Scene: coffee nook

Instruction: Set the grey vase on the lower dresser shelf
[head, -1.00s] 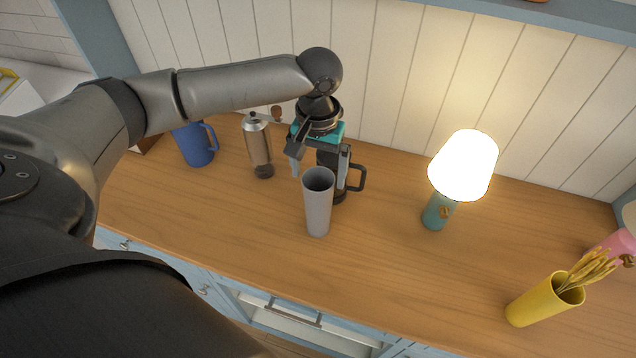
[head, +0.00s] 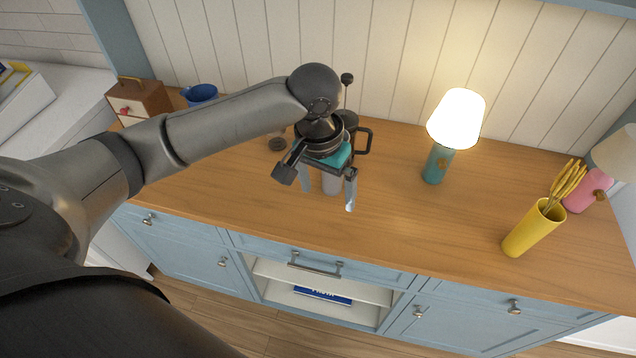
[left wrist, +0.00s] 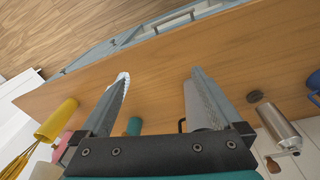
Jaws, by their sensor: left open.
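The grey vase (head: 331,184) stands on the wooden dresser top and is mostly hidden behind my left gripper in the head view. My left gripper (head: 328,198) is open above the dresser top, its fingers pointing down toward the front. In the left wrist view, the open fingers (left wrist: 160,74) have bare wood between them. A grey surface beside the right finger there may be the vase, but I cannot tell clearly. The dresser's open shelf bay (head: 365,311) is below the middle drawer, with a blue book (head: 322,297) inside. My right gripper is not in view.
A dark pot with a handle (head: 366,139) is just behind the gripper. A teal lamp (head: 436,164), yellow utensil holder (head: 527,231) and pink lamp (head: 583,194) are to the right. A metal grinder (left wrist: 280,130) and blue mug (head: 200,93) are to the left. The front centre-right top is clear.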

